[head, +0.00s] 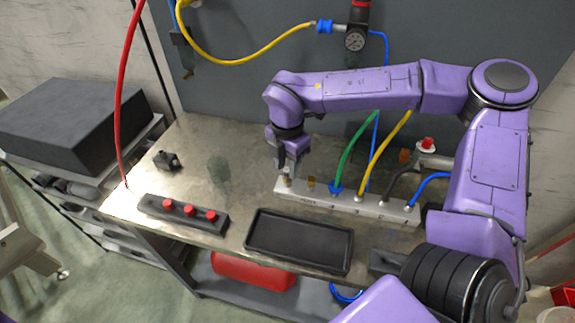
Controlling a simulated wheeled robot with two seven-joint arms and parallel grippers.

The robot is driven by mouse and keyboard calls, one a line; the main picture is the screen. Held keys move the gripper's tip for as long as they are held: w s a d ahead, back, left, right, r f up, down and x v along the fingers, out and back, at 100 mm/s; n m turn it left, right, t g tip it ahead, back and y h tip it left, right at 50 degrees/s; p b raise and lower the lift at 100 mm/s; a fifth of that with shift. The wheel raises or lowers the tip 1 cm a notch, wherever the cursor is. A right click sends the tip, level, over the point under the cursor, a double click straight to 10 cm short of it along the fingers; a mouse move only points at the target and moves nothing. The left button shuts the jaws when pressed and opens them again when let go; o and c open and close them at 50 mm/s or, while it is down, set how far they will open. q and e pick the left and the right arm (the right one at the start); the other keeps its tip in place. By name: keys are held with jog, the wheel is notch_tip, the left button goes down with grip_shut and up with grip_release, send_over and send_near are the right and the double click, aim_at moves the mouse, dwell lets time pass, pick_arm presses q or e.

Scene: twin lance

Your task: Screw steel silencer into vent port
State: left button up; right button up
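The pale grey valve manifold (325,198) lies along the back of the bench with hoses in its top. My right gripper (287,172) points down over the manifold's left end. Directly under its fingertips is a small metal fitting (287,183), perhaps the steel silencer; it is too small to tell whether the fingers grip it or are only close above it. The vent port under it is hidden. A brass-coloured fitting (311,182) stands on the manifold just to the right. My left gripper does not show.
A black tray (298,257) lies empty in front of the manifold. A dark rack (153,205) with three red caps is at its left. A small black block (167,161) stands farther back. Green, yellow, black and blue hoses rise right of my gripper. The bench's left back is mostly clear.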

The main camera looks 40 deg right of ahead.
jog(key=n+p, duration=0.6)
jog(key=n, duration=0.1)
jog(key=r+n+p, duration=0.1)
jog(key=n+p, duration=0.2)
jog(key=shift+s+r+n+p, duration=0.1)
jog(key=shift+s+n+p, duration=0.05)
jog(key=shift+n+p, duration=0.15)
jog(key=n+p, duration=0.3)
jog(key=n, duration=0.2)
jog(key=shift+a+p, duration=0.1)
jog(key=shift+p, duration=0.3)
jog(key=shift+f+n+b, duration=0.4)
jog(key=shift+f+n, duration=0.2)
jog(key=shift+n, duration=0.5)
jog(key=shift+f+n, duration=0.1)
jog(key=shift+n, duration=1)
jog(key=n, duration=0.5)
grip_shut()
